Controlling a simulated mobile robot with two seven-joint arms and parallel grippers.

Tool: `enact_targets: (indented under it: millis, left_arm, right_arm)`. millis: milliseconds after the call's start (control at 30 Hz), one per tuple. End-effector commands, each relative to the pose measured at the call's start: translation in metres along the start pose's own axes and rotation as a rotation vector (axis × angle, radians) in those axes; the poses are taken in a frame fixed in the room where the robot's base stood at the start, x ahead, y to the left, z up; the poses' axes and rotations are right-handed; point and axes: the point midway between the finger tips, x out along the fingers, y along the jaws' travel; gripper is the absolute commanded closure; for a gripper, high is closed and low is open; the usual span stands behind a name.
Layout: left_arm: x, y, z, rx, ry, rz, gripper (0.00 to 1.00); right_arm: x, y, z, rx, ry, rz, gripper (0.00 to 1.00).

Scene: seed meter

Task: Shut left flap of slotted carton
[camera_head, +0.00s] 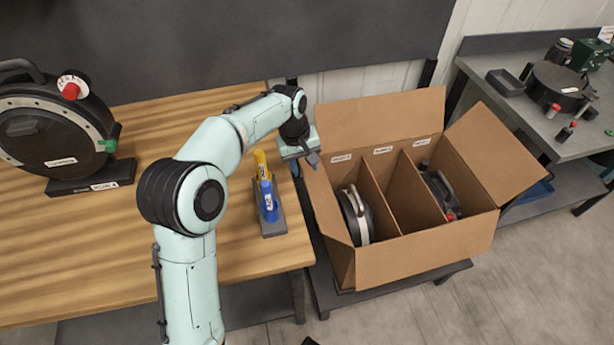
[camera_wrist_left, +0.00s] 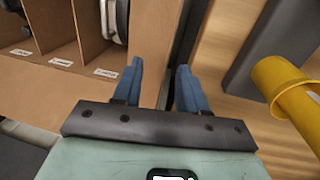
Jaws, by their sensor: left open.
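The slotted carton (camera_head: 427,252) stands open beside the wooden bench, with dividers making three compartments. Its left flap (camera_head: 324,207) stands open on the bench side, sloping up and outward. The back flap (camera_head: 378,118) stands up and the right flap (camera_head: 497,150) is spread outward. My left gripper (camera_head: 313,159) is open and empty at the far end of the left flap. In the left wrist view, its blue fingers (camera_wrist_left: 158,72) are apart, with a brown cardboard strip (camera_wrist_left: 150,45) showing beyond and between them. I cannot tell whether they touch it. My right gripper does not show.
Round dark seed meter parts sit in the carton's left compartment (camera_head: 356,214) and right compartment (camera_head: 440,190). A holder with blue (camera_head: 268,200) and yellow (camera_head: 261,164) handles stands on the bench close to my left forearm. A large black meter (camera_head: 55,130) stands at the left.

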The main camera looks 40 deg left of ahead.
Motion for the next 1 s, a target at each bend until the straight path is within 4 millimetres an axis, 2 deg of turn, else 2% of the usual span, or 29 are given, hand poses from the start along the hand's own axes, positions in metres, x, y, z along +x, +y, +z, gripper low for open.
enact_targets:
  millis: [33, 100, 300, 667, 700, 767, 800, 833, 1000]
  left_arm:
    - [0.012, -0.001, 0.0, -0.001, -0.002, -0.002, 0.58]
    - [0.025, -0.001, 0.0, 0.0, -0.002, -0.002, 0.58]
    - [0.047, 0.0, 0.0, 0.0, -0.001, 0.0, 0.58]
    - [0.053, 0.0, 0.0, 0.0, 0.001, 0.001, 0.58]
    - [0.052, 0.0, 0.0, 0.0, 0.001, 0.001, 0.61]
    - [0.052, 0.0, 0.0, 0.0, 0.001, 0.001, 0.81]
    - [0.052, 0.0, 0.0, 0.0, 0.001, 0.001, 0.94]
    - [0.052, 0.0, 0.0, 0.0, 0.001, 0.001, 1.0]
    - [0.053, -0.001, 0.0, 0.0, 0.0, -0.002, 1.0]
  right_arm:
    - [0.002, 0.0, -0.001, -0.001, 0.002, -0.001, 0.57]
    - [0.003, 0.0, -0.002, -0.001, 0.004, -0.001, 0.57]
    - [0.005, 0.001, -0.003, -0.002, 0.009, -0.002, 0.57]
    - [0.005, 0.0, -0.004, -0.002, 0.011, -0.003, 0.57]
    - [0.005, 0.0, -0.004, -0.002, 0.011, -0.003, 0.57]
    - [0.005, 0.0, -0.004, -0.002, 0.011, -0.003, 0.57]
    - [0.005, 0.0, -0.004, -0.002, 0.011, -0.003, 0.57]
    - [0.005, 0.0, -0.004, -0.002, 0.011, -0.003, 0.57]
    - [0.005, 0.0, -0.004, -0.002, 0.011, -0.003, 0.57]
